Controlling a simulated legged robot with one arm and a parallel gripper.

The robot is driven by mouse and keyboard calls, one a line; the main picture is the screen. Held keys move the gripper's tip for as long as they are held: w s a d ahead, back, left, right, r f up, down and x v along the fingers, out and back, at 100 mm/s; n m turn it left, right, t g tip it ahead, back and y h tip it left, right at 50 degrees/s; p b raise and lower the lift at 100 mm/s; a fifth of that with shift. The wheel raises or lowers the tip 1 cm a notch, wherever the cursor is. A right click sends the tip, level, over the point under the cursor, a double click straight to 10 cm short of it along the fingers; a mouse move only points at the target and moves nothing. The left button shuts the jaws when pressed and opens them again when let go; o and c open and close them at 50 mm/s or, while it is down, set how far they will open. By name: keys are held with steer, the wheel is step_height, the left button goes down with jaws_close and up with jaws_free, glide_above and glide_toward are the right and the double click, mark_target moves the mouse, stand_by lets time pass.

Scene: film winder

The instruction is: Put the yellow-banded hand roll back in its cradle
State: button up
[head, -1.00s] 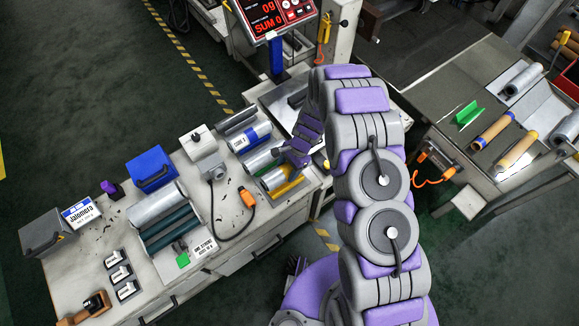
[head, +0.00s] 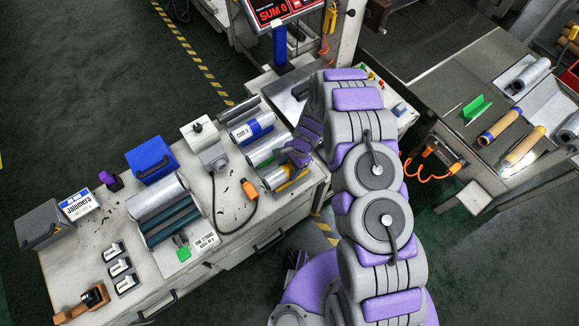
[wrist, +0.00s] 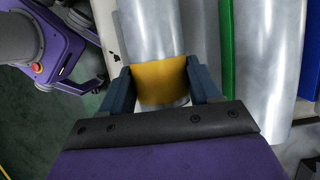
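The yellow-banded hand roll is a silver cylinder (head: 274,179) at the right front of the left bench, lying alongside other rolls. Its yellow band (wrist: 160,80) fills the space between my fingers in the wrist view. My gripper (wrist: 162,86) has one dark finger against each side of the band and appears shut on it. In the head view my gripper (head: 298,158) is over this roll and hides part of it. I cannot tell whether the roll is raised or resting. Its cradle is not clearly visible beneath it.
A green-banded roll (wrist: 226,50) lies close to the right of the held roll in the wrist view. A blue-banded roll (head: 252,130) lies behind. A grey box with a cable (head: 215,157) stands to the left. Another bench (head: 460,125) stands at right.

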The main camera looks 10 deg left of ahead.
steer(key=o, duration=0.3)
steer(key=shift+o, duration=1.2)
steer(key=shift+d+r, duration=0.1)
steer(key=shift+d, duration=0.2)
steer(key=shift+a, duration=0.1)
steer(key=shift+w+r, duration=0.15)
steer(key=shift+r, duration=0.15)
steer(key=p+v, duration=0.3)
steer(key=v, duration=1.3)
steer(key=shift+d+r, duration=0.25)
steer(key=shift+d, duration=0.05)
steer(key=shift+w+r, duration=0.1)
steer(key=shift+w, duration=0.05)
